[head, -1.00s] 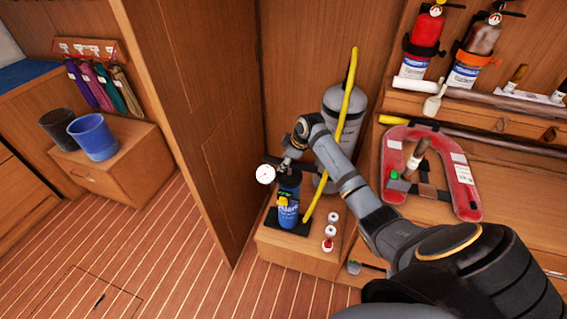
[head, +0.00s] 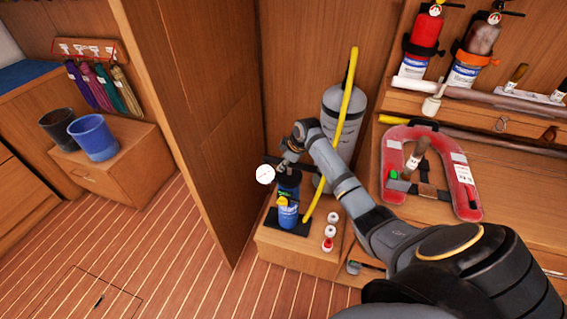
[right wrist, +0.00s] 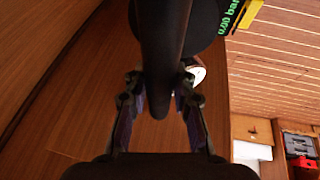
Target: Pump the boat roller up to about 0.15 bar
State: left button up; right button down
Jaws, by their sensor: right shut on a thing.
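A blue pump (head: 288,213) stands upright on a black base on a low wooden box, with a white round gauge (head: 265,174) at its upper left. My right gripper (head: 286,165) is at the pump's top, shut on its dark handle. The handle's dark bar (right wrist: 163,60) passes between the fingers in the right wrist view. A grey cylinder (head: 345,112) with a rounded top stands behind, perhaps the boat roller. A yellow hose (head: 338,125) runs up in front of it. My left gripper is not in view.
Small white and red caps (head: 329,231) lie right of the pump. A wooden panel (head: 195,120) stands close on the left. A red U-shaped vest (head: 465,185) lies to the right. Buckets (head: 94,138) stand far left. The striped floor in front is clear.

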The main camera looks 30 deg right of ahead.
notch_tip(320, 180, up, 21)
jog(key=p, duration=1.9)
jog(key=shift+f, duration=0.15)
jog(key=c, duration=1.1)
grip_release()
jog(key=shift+f, duration=0.2)
jog(key=v, duration=1.2)
